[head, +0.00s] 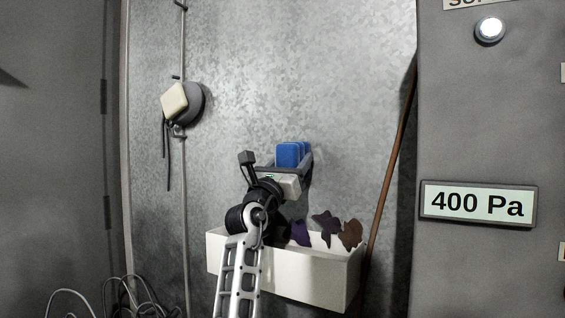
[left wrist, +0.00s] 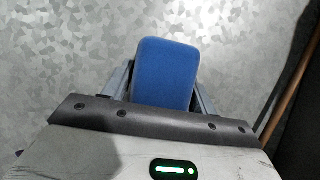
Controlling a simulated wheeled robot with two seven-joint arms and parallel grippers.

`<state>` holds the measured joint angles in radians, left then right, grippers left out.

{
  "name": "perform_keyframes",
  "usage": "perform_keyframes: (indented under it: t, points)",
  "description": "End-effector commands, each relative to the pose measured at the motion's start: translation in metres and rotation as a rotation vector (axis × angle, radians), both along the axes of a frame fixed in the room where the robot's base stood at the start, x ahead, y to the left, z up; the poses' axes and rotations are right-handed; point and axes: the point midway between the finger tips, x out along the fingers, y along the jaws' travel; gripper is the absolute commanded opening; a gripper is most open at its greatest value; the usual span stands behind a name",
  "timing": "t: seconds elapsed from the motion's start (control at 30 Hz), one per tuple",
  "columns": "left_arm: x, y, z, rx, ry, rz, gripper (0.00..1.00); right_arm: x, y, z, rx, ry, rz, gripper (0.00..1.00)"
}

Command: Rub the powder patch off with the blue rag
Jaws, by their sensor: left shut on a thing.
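The blue rag (head: 288,155) shows as a thick, rounded pad in front of the grey metal wall. My left gripper (head: 291,160) is shut on it. In the left wrist view the blue rag (left wrist: 166,72) sits between the two grey fingers of my left gripper (left wrist: 163,85) and stands out past them. Whether the rag touches the wall cannot be told. I cannot make out a powder patch in either view; the mottled wall or the rag may hide it. My right gripper is not in view.
A white bin (head: 285,277) with purple and brown cloths (head: 350,233) is below my left gripper. A brown pole (head: 388,165) leans at the right, beside a cabinet with a "400 Pa" sign (head: 478,203). A round fixture (head: 194,103) and conduit are at left. The upper wall is clear.

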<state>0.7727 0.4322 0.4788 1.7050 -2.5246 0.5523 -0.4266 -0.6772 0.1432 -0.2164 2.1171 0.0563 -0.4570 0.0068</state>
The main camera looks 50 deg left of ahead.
Motion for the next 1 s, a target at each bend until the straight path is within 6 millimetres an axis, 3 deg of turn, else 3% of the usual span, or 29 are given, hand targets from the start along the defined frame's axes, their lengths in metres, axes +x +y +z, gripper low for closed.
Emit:
perform_keyframes:
  t: [1.0]
  points:
    - [0.019,-0.058,0.0,-0.002,0.0,-0.005,0.4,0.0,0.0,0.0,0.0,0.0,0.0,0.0]
